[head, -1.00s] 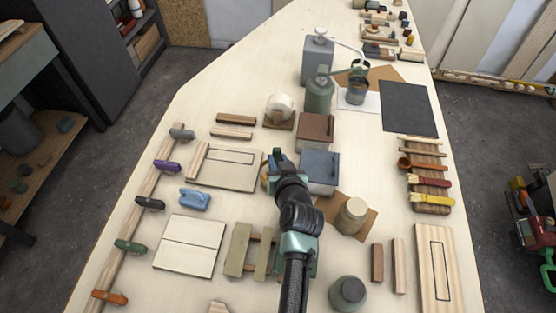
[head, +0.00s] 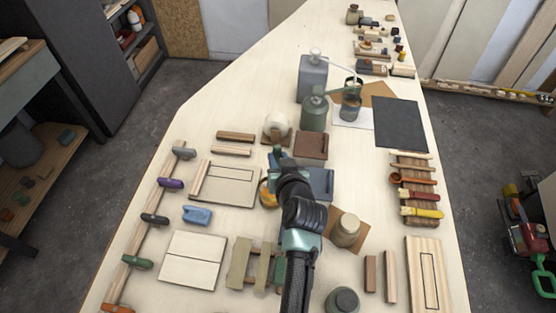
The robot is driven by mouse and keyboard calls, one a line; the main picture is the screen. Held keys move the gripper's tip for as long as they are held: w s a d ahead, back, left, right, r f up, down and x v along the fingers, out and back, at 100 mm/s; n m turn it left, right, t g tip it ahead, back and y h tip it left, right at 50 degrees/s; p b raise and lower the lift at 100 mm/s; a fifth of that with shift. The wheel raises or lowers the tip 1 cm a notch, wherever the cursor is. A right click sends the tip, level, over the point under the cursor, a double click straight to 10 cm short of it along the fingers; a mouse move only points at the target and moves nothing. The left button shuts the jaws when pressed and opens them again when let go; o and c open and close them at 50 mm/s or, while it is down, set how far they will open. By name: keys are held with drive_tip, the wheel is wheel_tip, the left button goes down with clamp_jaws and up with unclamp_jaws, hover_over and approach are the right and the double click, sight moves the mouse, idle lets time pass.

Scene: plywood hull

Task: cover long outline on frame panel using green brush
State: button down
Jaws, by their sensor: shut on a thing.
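The frame panel looks to be the pale board (head: 218,196) left of centre, with a wood strip along its left side and a long thin outline near its far edge. Another board (head: 415,290) at the front right bears a long dark rectangle outline. My gripper (head: 276,160) is at the far end of my arm, right of the pale board and apart from it. It is shut on a small greenish thing, likely the green brush, mostly hidden by my wrist. The brush rack (head: 418,182) at the right shows red, orange and yellow handles and no green one.
A blue box (head: 321,183), a brown box (head: 311,146) and a tape roll (head: 276,124) stand close around my gripper. A jar (head: 345,229) stands right of my arm. Clamps, one purple (head: 170,183), line the left rail. Bare tabletop lies between jar and rack.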

idle(0.5)
drive_tip(key=shift+r+p, duration=1.55)
drive_tip(key=shift+r, duration=0.55)
drive_tip(key=shift+f, duration=0.1)
drive_tip(key=s+r+p, duration=0.2)
drive_tip(key=s+p, duration=0.2)
drive_tip(key=s, duration=0.5)
drive_tip(key=shift+p, duration=0.35)
